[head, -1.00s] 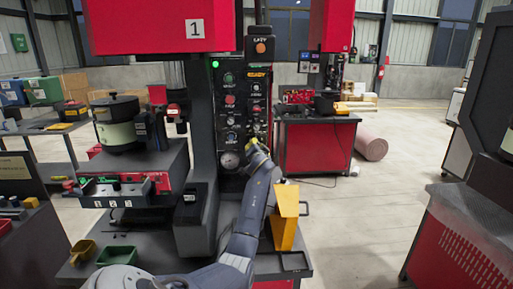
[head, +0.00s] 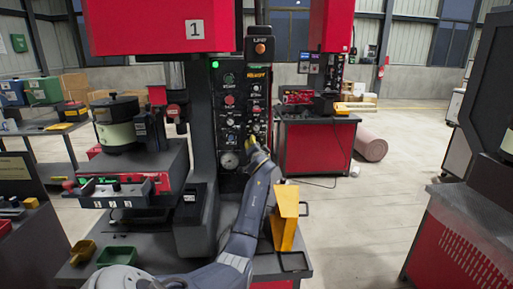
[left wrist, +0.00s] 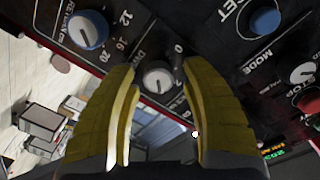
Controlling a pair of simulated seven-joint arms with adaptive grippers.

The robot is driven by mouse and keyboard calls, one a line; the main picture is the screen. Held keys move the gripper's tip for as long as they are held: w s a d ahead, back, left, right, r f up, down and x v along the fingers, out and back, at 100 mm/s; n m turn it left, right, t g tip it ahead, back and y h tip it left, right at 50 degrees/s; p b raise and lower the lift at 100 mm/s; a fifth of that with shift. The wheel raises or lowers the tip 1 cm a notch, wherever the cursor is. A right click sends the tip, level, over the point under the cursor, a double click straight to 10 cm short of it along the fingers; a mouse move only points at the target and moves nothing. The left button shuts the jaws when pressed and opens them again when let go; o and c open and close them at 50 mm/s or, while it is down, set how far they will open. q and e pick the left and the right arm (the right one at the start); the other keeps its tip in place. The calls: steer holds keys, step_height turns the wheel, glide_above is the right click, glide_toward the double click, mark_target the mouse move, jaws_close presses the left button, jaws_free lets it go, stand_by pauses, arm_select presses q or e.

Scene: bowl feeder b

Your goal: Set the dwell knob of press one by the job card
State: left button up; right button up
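Press one (head: 160,28) is the red machine marked 1, with a dark control panel (head: 228,118) of buttons and knobs. My left gripper (head: 255,146) is at the lower right of this panel. In the left wrist view, its yellow-padded fingers (left wrist: 155,68) are apart, one on each side of a grey-white knob (left wrist: 157,79). Gaps show between fingers and knob. I cannot tell its exact setting. My right gripper is not in view. No readable job card shows.
A blue knob (left wrist: 86,29) and a blue button (left wrist: 264,20) lie close to the fingers. A yellow angled block (head: 285,217) stands right of my forearm. A green bin (head: 116,256) sits at the front left. Open floor lies to the right.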

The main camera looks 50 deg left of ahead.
arm_select(q)
steer(key=shift+o, duration=0.2)
steer(key=shift+d+f, duration=0.1)
steer(key=v, duration=1.2)
stand_by(0.3)
